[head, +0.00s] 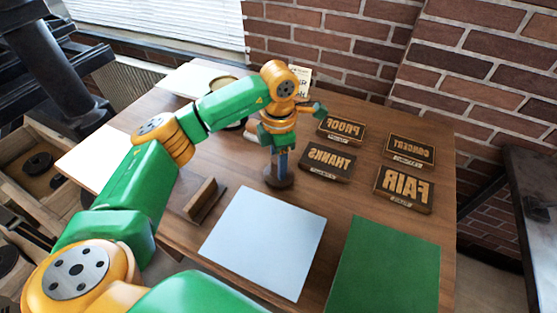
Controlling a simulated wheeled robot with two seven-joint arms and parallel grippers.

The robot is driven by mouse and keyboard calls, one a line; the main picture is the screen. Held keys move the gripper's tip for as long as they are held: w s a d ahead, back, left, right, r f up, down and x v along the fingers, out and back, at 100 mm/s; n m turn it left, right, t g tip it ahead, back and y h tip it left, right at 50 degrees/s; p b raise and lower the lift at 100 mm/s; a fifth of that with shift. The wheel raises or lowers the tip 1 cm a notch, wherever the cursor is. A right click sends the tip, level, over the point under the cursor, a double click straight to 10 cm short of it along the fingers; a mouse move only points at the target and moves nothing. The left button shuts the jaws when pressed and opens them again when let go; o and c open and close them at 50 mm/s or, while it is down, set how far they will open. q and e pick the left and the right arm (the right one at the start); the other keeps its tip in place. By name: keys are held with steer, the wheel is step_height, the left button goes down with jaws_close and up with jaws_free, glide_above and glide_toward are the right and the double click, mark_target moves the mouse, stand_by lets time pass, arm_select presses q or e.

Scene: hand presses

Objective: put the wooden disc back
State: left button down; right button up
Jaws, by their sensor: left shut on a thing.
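My left gripper (279,170) points down over the table, with its arm reaching in from the left. It is shut on a small dark brown round piece, which looks like the wooden disc (278,182). The disc is at the fingertips, just behind the light blue sheet. I cannot tell whether it touches the table. The fingers hide part of its top. My right gripper is not in view.
Lettered blocks PROOF (342,128), THANKS (328,162), CONCERT (410,149) and FAIR (404,188) lie on the right of the table (446,160). A light blue sheet (265,240) and a green sheet (385,265) lie in front.

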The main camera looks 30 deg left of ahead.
arm_select(q)
steer(key=c, duration=0.8)
jaws_free()
steer(key=shift+f, duration=0.15)
steer(key=shift+c, duration=0.2)
steer(key=o, duration=0.4)
steer(key=shift+o, duration=0.2)
steer(key=shift+r, duration=0.55)
step_height(320, 180, up, 4)
steer(key=shift+f+b, duration=0.1)
steer(key=shift+b, duration=0.3)
step_height(320, 180, up, 8)
steer(key=p, duration=0.1)
steer(key=shift+f+p, duration=0.2)
steer(key=shift+p, duration=0.1)
